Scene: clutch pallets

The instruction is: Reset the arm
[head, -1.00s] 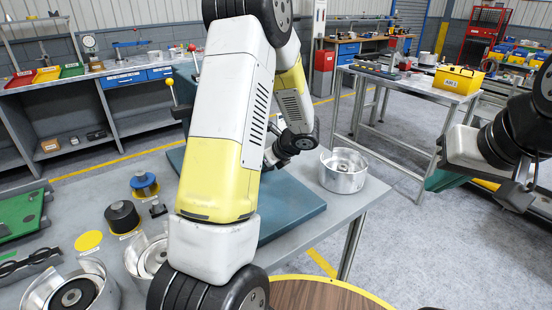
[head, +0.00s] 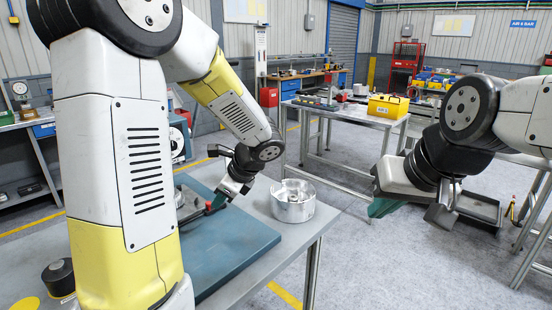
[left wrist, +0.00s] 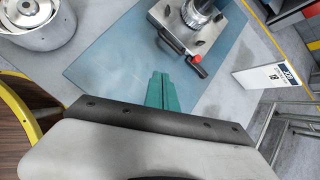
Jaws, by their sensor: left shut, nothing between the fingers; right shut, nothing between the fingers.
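My left arm fills the left of the head view. Its gripper (head: 221,198) is over the blue mat (head: 235,243), left of a silver drum (head: 292,205). In the left wrist view its green fingers (left wrist: 160,92) are together and empty above the mat (left wrist: 110,68). A metal fixture with a red-tipped handle (left wrist: 190,32) is beyond them on the mat, apart from them in the picture. The drum also shows there at the top left (left wrist: 45,22). My right gripper (head: 384,207) hangs over the floor at right, shut, its green fingers partly hidden.
The grey bench's edge (head: 312,240) runs just right of the drum. A second table (head: 345,112) with a yellow box (head: 388,106) stands behind. A white sign (left wrist: 272,75) stands beside the mat in the wrist view. Grey floor (head: 355,265) is open in front.

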